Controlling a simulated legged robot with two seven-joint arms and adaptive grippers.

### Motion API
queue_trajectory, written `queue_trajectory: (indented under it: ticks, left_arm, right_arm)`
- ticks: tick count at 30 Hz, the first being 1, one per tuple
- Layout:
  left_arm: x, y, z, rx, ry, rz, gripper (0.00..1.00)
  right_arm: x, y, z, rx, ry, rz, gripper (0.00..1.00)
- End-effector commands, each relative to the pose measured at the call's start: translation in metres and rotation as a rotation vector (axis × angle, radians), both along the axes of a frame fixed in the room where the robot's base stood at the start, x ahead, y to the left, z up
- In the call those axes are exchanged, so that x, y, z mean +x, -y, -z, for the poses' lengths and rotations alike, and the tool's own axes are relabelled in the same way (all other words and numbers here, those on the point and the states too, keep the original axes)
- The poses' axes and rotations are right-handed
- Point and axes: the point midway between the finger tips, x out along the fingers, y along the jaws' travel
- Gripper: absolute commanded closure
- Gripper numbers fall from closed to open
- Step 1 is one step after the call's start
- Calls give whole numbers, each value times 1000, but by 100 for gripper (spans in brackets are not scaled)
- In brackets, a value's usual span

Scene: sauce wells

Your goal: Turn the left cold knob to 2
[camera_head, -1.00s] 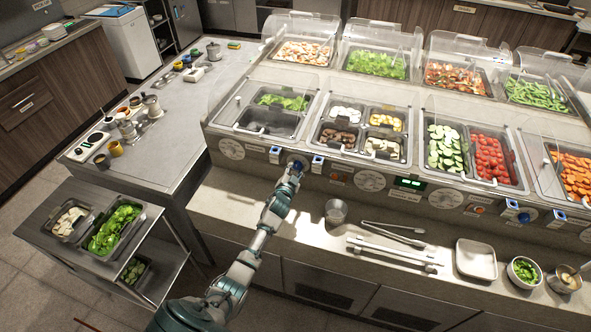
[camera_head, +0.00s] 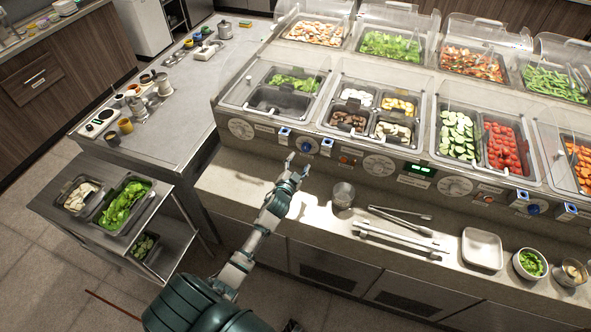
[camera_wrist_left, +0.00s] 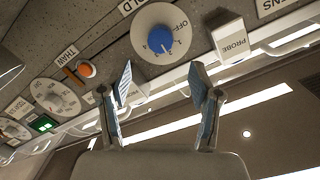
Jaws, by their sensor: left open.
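The left cold knob is a blue knob (camera_head: 306,146) on the front panel of the salad counter, near its left end. In the left wrist view the blue knob (camera_wrist_left: 162,39) sits on a white round dial marked OFF and with numbers, beside a partly cut-off label ending in "OLD". Its white pointer mark is on the lower side, toward the numbers; I cannot read the exact setting with certainty. My left gripper (camera_head: 297,166) is open and empty, just in front of and below the knob, not touching it. Its two fingers (camera_wrist_left: 160,86) are spread apart below the dial.
A white PROBE box (camera_wrist_left: 229,42) is close beside the dial, and an orange THAW button (camera_wrist_left: 86,69) is on the other side. A metal cup (camera_head: 343,194), tongs (camera_head: 402,236) and a white tray (camera_head: 482,248) lie on the ledge to the right.

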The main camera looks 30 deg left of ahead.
Motion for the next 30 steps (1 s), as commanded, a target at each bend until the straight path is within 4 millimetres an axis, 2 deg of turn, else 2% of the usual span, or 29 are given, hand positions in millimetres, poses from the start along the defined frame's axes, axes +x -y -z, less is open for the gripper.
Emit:
queue_trajectory:
  ticks: [3,8,25,28,30]
  left_arm:
    - [-21,5,-1,-1,0,1,37]
    - [-35,8,-3,0,-1,0,37]
    - [-38,9,-3,0,-1,-1,37]
    - [-46,14,5,-22,-36,-6,37]
    - [-64,26,21,-65,-107,-18,37]
  right_arm:
    - [0,0,0,0,0,0,60]
    - [0,0,0,1,-1,0,60]
    - [0,-1,0,1,-1,0,60]
    - [0,-1,0,1,-1,1,60]
    - [0,-1,0,1,-1,1,60]
